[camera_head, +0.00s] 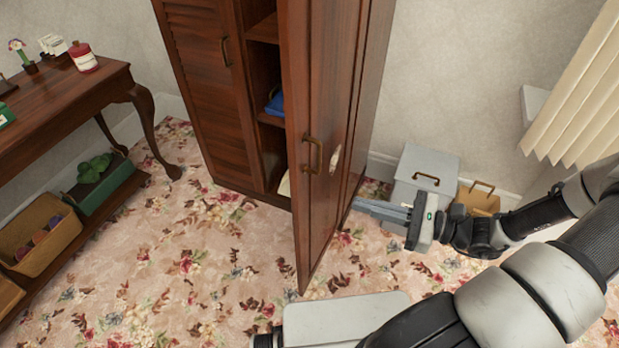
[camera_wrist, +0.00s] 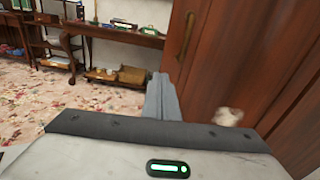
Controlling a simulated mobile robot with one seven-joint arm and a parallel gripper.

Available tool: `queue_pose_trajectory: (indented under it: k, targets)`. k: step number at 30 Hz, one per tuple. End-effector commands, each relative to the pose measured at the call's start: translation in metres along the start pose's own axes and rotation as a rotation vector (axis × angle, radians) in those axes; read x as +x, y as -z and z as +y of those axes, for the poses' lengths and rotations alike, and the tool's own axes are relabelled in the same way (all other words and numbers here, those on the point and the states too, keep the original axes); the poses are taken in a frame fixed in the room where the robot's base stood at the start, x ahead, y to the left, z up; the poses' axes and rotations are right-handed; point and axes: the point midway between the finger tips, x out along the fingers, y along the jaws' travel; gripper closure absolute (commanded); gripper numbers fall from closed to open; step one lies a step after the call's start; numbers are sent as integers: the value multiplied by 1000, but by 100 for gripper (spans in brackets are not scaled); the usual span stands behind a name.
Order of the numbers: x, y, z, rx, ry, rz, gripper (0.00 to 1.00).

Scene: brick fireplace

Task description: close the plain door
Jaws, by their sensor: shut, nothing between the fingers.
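The plain door (camera_head: 322,75) is the brown wooden right door of the wardrobe. It stands open, swung out toward the camera, with a brass handle (camera_head: 312,155) on its right-hand face. In the wrist view the door (camera_wrist: 245,60) fills the right side, its handle (camera_wrist: 186,35) just beyond the fingers. My gripper (camera_head: 356,203) is right of the door, its fingers pointing left toward that face. The fingers are shut and empty. They also show in the wrist view (camera_wrist: 160,80), left of the door. I cannot tell whether they touch it.
The louvred left door (camera_head: 205,80) is shut. The wardrobe's open shelves hold a blue item (camera_head: 275,103). A grey box (camera_head: 425,170) and a tan bag (camera_head: 478,198) stand by the wall. A wooden table (camera_head: 70,95) is at left. The flowered carpet before the wardrobe is clear.

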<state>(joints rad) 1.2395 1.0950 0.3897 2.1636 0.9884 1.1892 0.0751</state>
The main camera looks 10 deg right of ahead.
Motion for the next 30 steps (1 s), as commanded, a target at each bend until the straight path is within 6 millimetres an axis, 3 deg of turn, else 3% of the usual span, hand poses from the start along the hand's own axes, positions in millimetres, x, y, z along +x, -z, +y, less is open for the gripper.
queue_pose_trajectory:
  k: [4, 8, 21, 30]
  targets:
    - [-5, 5, -11, 45, 82, -45, 100]
    - [4, 5, -12, 49, 87, -50, 100]
    - [92, 2, -19, 48, 82, -48, 100]
    - [129, 0, -22, 47, 83, -45, 100]
